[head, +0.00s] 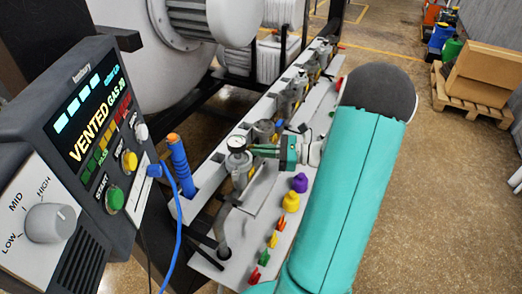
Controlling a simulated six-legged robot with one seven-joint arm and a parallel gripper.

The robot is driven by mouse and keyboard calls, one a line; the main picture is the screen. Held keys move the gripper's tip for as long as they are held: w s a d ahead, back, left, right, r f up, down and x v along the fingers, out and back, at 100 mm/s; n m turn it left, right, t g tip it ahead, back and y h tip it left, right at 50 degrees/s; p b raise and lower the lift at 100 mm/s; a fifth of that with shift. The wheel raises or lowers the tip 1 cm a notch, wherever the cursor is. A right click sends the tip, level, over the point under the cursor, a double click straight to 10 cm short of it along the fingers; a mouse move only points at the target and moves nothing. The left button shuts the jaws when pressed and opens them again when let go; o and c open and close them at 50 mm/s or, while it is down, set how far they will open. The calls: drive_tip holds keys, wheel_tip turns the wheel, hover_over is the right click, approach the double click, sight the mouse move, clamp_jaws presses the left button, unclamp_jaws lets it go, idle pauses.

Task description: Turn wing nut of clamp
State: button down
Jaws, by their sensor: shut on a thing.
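My gripper (256,151) reaches left from the end of my teal arm and is over the grey bench beside a small round gauge (237,143). Its jaws are shut on a small part just right of the gauge, at the near fitting (241,172) on the bench. This part lies where a clamp's wing nut would be, but it is too small and too covered by the jaws to make out. The clamp cannot be told apart clearly from the metal fitting.
Several more metal fittings (264,131) line the bench behind. Purple (299,183) and yellow (291,202) knobs and small coloured pieces sit near its front edge. A control panel (85,130), reading "VENTED GAS", stands left with a blue cable. Open floor lies right, with a pallet (470,97).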

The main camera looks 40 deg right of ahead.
drive_tip(key=c, duration=1.6)
unclamp_jaws()
